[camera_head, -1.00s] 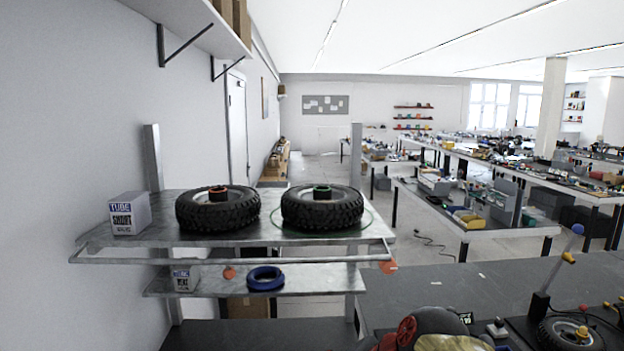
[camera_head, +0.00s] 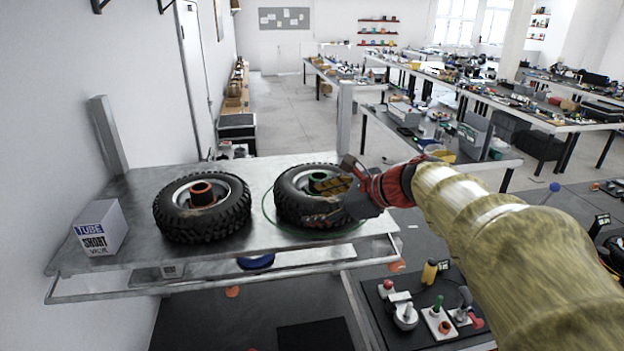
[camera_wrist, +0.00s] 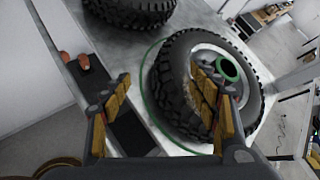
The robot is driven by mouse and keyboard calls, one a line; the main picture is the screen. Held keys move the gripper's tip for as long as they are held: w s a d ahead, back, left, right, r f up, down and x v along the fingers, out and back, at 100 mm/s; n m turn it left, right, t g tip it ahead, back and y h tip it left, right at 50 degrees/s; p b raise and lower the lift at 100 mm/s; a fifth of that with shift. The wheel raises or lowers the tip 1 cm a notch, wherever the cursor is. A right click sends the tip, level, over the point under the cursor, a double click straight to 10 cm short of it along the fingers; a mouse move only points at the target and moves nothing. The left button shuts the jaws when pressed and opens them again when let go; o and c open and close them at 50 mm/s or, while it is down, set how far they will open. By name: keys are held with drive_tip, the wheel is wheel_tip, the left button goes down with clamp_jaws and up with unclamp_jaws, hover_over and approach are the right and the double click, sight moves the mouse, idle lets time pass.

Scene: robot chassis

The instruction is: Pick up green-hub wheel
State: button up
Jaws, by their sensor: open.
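The green-hub wheel (camera_head: 287,198) lies flat on the metal shelf at the right, inside a thin green ring outline. Its green hub (camera_wrist: 228,69) shows clearly in the wrist view, and its tyre (camera_wrist: 172,85) shows between the fingers. My gripper (camera_head: 319,200) is open at the wheel's near right side, partly covering it in the head view. In the wrist view my gripper (camera_wrist: 163,98) has one finger over the rim area near the hub and the other outside the tyre. Contact cannot be told.
An orange-hub wheel (camera_head: 161,208) lies left of it on the same shelf (camera_head: 130,180). A white "TUBE SHORT VALVE" box (camera_head: 100,228) stands at the shelf's left end. A lower shelf holds a blue ring (camera_head: 256,262). An upright post (camera_head: 345,120) rises behind the green-hub wheel.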

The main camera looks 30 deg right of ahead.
drive_tip(key=w+d+m, duration=0.1)
drive_tip(key=d+m, duration=0.1)
drive_tip(key=d, duration=0.1)
drive_tip(key=w+d+r+m+t, duration=0.1)
drive_tip(key=d+m, duration=0.1)
drive_tip(key=d, duration=0.1)
drive_tip(key=w+d+r+m+t+h, duration=0.1)
drive_tip(key=w+d+m, duration=0.1)
drive_tip(key=d, duration=0.2)
drive_tip(key=shift+r+m, duration=0.15)
drive_tip(key=shift+m, duration=0.15)
drive_tip(key=shift+w, duration=0.35)
drive_tip(key=p, duration=0.1)
approach(319, 178)
drive_tip(key=shift+w+a+f, duration=0.2)
drive_tip(key=shift+w+a, duration=0.7)
drive_tip(key=shift+w, duration=0.3)
drive_tip(key=shift+p+x, duration=0.6)
drive_tip(key=shift+x, duration=2.15)
drive_tip(key=shift+s+a, duration=0.1)
drive_tip(key=shift+t, duration=0.3)
drive_tip(key=shift+c, duration=0.6)
drive_tip(key=shift+c, duration=1.2)
drive_tip(key=c, duration=1.1)
clamp_jaws()
